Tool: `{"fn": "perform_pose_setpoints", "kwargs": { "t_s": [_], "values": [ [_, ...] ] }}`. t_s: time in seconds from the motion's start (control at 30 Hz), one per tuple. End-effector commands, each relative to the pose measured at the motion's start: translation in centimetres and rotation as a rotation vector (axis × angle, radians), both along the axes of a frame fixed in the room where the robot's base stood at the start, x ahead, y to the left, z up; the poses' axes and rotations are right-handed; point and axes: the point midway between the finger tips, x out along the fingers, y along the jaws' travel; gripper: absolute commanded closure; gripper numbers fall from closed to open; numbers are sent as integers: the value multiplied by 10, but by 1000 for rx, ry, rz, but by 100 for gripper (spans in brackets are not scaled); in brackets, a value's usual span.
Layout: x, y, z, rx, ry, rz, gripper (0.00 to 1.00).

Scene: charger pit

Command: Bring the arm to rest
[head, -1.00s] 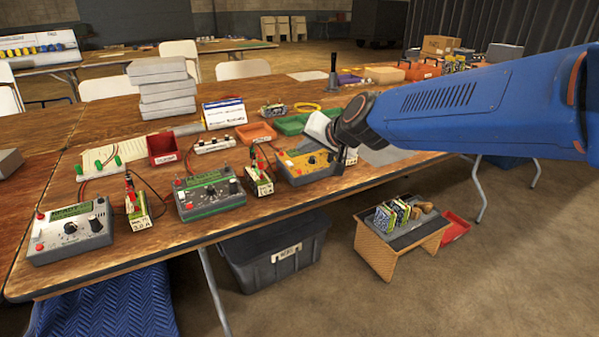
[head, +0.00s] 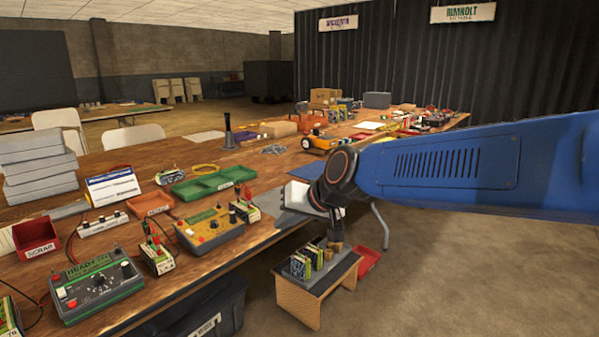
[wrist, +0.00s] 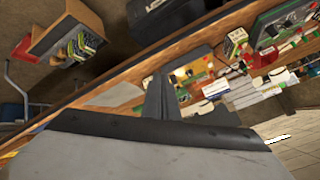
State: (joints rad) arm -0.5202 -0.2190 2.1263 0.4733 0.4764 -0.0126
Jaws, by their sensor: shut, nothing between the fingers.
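My gripper (head: 336,228) hangs at the end of my blue arm in the head view, off the table's front edge. In the picture it overlaps the small wooden stand below; I cannot tell how high above it is. In the wrist view the dark fingers of my gripper (wrist: 158,98) are together, with nothing held between them. A pale grey wrist housing fills the bottom of that view. The arm is stretched out from the right, not folded.
The long wooden table (head: 270,172) bears a yellow tester (head: 208,231), a green tester (head: 95,285) and a green tray (head: 213,183). The wooden stand (head: 298,303) with several circuit boards stands on the floor. A red bin (head: 368,262) sits beside it. Open floor lies at right.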

Motion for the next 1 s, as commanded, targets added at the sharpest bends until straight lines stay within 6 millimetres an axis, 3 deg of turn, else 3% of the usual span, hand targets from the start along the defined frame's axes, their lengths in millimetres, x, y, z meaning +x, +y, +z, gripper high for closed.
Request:
{"fn": "perform_pose_setpoints", "kwargs": {
  "t_s": [0.03, 0.2, 0.37, 0.6, 0.8, 1.0],
  "values": [
    [-9, -26, -1, -21, 1, -15, 100],
    [-44, -102, -15, -114, 23, -52, 100],
    [-85, -167, -33, -201, 54, -95, 100],
    [-156, -252, -68, -333, 116, -176, 100],
    [-214, -303, -98, -428, 177, -243, 100],
    [-246, -326, -115, -478, 217, -280, 100]
  ]
}}
